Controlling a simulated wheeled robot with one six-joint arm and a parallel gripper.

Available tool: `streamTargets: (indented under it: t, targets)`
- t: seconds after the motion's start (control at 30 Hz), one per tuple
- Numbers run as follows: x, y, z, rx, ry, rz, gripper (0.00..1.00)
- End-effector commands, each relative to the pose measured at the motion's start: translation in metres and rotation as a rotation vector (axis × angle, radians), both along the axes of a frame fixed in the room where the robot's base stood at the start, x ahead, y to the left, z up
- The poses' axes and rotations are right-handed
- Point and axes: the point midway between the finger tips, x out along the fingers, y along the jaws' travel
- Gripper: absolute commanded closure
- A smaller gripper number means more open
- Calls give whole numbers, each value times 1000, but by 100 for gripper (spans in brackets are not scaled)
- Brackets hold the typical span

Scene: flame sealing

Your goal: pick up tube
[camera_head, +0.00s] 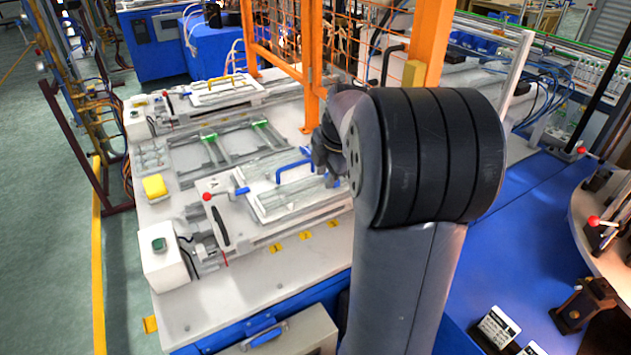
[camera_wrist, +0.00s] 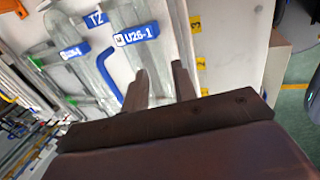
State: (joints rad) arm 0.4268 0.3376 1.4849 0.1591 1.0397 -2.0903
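In the wrist view my gripper (camera_wrist: 160,75) has its two dark fingers apart, with a gap between them showing pale surface and nothing clearly held. I cannot tell for certain which is the tube. In the head view, my gripper is mostly hidden by my own arm; a dark part of my wrist shows above the near fixture (camera_head: 240,207). Clear pieces (camera_head: 285,197) lie on that fixture.
The white workbench (camera_head: 250,295) also holds a far fixture (camera_head: 225,92), a yellow block (camera_head: 155,187) and a white button box (camera_head: 160,257). A blue handle (camera_head: 293,172) stands up on the near fixture. An orange post (camera_head: 428,45) rises behind my arm.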

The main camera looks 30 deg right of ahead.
Motion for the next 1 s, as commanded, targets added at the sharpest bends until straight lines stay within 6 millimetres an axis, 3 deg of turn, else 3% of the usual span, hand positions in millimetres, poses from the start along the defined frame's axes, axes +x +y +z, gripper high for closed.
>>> streamTargets:
  t: [0.23,0.5,0.83,1.0]
  targets:
    - [11,6,-31,2,4,0,74]
    - [13,6,-35,0,1,-1,74]
    - [13,5,-35,0,1,-1,100]
    - [13,5,-35,0,0,-1,100]
